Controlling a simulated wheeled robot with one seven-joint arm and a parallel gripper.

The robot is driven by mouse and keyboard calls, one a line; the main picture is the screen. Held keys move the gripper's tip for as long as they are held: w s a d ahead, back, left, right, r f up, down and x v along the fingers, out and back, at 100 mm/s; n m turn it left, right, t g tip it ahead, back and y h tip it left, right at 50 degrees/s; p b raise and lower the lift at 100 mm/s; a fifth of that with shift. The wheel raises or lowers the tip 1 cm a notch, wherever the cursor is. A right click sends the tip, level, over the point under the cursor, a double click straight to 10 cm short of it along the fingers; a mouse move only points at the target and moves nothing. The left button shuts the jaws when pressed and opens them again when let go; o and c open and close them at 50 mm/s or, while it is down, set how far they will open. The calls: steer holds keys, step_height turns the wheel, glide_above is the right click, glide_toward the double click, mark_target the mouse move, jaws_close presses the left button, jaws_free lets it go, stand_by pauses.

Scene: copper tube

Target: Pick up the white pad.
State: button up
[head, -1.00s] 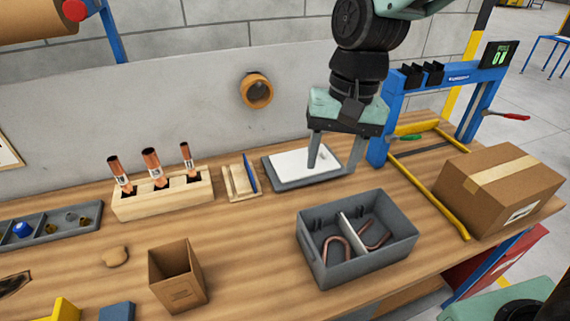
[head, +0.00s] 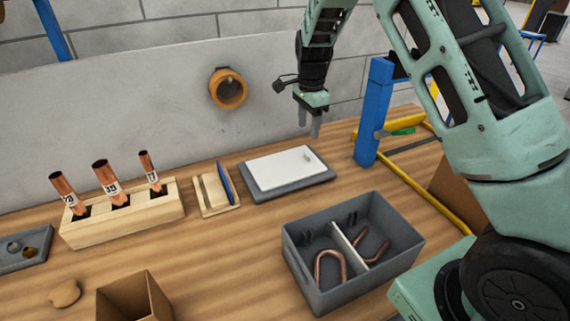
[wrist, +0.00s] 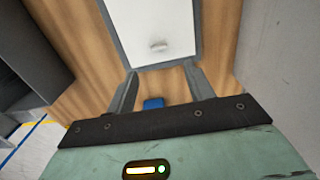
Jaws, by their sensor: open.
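The white pad (head: 281,168) is a flat rectangle lying on a dark grey tray (head: 316,182) at the back of the wooden bench. A small mark or fitting shows near its right end. In the wrist view the white pad (wrist: 151,25) lies beyond the fingertips, at the top of the picture. My gripper (head: 308,130) is open and empty, above the bench near the pad's back right corner, apart from the pad. In the wrist view both fingers of my gripper (wrist: 160,72) show spread apart, with bare bench and a blue item between them.
A grey divided bin (head: 303,262) with bent copper tubes stands in front. A wooden block (head: 150,203) with copper tubes and a small wooden holder (head: 214,192) stand left. A blue post (head: 374,110) rises to the right. A round copper-coloured fitting (head: 228,90) sits on the wall behind.

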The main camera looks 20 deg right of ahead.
mark_target(308, 151)
step_height(308, 151, down, 9)
steer(key=p, duration=0.2)
steer(key=shift+s+f+p, duration=0.15)
steer(key=shift+p, duration=0.2)
steer(key=c, duration=1.1)
